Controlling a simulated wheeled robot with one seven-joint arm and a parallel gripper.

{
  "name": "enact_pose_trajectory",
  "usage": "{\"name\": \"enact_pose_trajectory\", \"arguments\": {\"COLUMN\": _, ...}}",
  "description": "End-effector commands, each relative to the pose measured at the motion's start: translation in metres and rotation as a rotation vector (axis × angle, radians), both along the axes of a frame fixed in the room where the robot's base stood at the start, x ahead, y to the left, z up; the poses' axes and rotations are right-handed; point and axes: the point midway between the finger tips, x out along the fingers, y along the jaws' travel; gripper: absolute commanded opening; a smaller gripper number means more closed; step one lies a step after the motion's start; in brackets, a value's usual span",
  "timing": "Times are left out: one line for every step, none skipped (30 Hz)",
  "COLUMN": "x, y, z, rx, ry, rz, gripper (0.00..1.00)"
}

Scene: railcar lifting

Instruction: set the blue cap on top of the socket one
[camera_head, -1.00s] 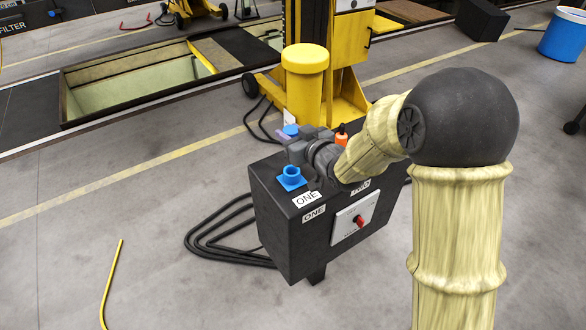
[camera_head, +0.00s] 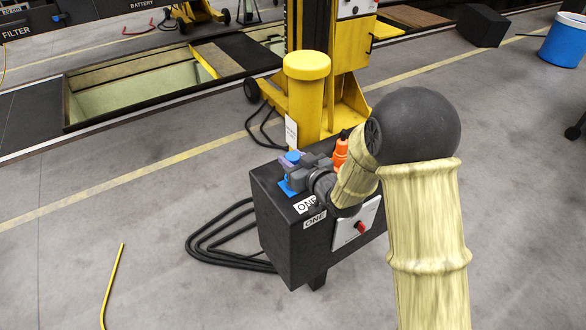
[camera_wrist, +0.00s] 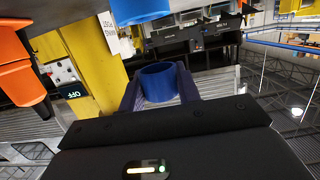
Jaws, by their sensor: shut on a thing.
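The blue cap (camera_head: 292,157) is held between the fingers of my gripper (camera_head: 290,163), above the top of the black box. In the wrist view the cap (camera_wrist: 158,84) sits between the two dark purple fingers. The blue socket one (camera_head: 288,188) stands on the box near the ONE label, just below the cap in the head view and partly hidden by my gripper. In the wrist view a blue round part (camera_wrist: 142,9), seemingly the socket, is cut off by the top edge, apart from the cap.
The black box (camera_head: 283,238) has a panel with a red switch (camera_head: 360,227). An orange plug (camera_head: 341,151) stands on it at the right of my gripper, large at the wrist view's left (camera_wrist: 15,68). A yellow lifting column (camera_head: 305,100) rises close behind. Black cables lie left.

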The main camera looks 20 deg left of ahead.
Motion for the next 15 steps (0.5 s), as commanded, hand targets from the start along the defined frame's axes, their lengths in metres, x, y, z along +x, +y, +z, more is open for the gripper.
{"name": "enact_pose_trajectory", "arguments": {"x": -0.001, "y": 0.000, "z": -0.009, "rx": -0.004, "ry": 0.005, "rz": 0.001, "gripper": 0.12}}
{"name": "enact_pose_trajectory", "arguments": {"x": -0.001, "y": 0.000, "z": -0.013, "rx": -0.004, "ry": 0.005, "rz": 0.000, "gripper": 0.12}}
{"name": "enact_pose_trajectory", "arguments": {"x": 0.000, "y": 0.000, "z": -0.019, "rx": -0.003, "ry": 0.006, "rz": 0.001, "gripper": 0.12}}
{"name": "enact_pose_trajectory", "arguments": {"x": 0.000, "y": 0.000, "z": -0.023, "rx": -0.003, "ry": 0.005, "rz": 0.000, "gripper": 0.12}}
{"name": "enact_pose_trajectory", "arguments": {"x": -0.001, "y": 0.000, "z": -0.027, "rx": -0.003, "ry": 0.005, "rz": 0.000, "gripper": 0.12}}
{"name": "enact_pose_trajectory", "arguments": {"x": 0.000, "y": 0.000, "z": -0.031, "rx": -0.002, "ry": 0.004, "rz": 0.000, "gripper": 0.12}}
{"name": "enact_pose_trajectory", "arguments": {"x": 0.000, "y": 0.000, "z": -0.033, "rx": -0.002, "ry": 0.004, "rz": 0.000, "gripper": 0.12}}
{"name": "enact_pose_trajectory", "arguments": {"x": 0.000, "y": 0.000, "z": -0.034, "rx": -0.002, "ry": 0.003, "rz": 0.000, "gripper": 0.12}}
{"name": "enact_pose_trajectory", "arguments": {"x": 0.000, "y": 0.000, "z": -0.035, "rx": -0.001, "ry": 0.002, "rz": 0.000, "gripper": 0.12}}
{"name": "enact_pose_trajectory", "arguments": {"x": 0.000, "y": 0.000, "z": -0.035, "rx": 0.000, "ry": 0.001, "rz": 0.000, "gripper": 0.12}}
{"name": "enact_pose_trajectory", "arguments": {"x": 0.000, "y": 0.000, "z": -0.035, "rx": -0.001, "ry": 0.001, "rz": 0.000, "gripper": 0.12}}
{"name": "enact_pose_trajectory", "arguments": {"x": 0.000, "y": 0.000, "z": -0.035, "rx": -0.001, "ry": 0.001, "rz": 0.000, "gripper": 0.12}}
{"name": "enact_pose_trajectory", "arguments": {"x": 0.000, "y": 0.000, "z": -0.035, "rx": -0.001, "ry": 0.001, "rz": 0.000, "gripper": 0.12}}
{"name": "enact_pose_trajectory", "arguments": {"x": 0.000, "y": 0.000, "z": -0.035, "rx": -0.001, "ry": 0.001, "rz": 0.000, "gripper": 0.12}}
{"name": "enact_pose_trajectory", "arguments": {"x": 0.000, "y": 0.000, "z": -0.035, "rx": -0.001, "ry": 0.001, "rz": 0.000, "gripper": 0.12}}
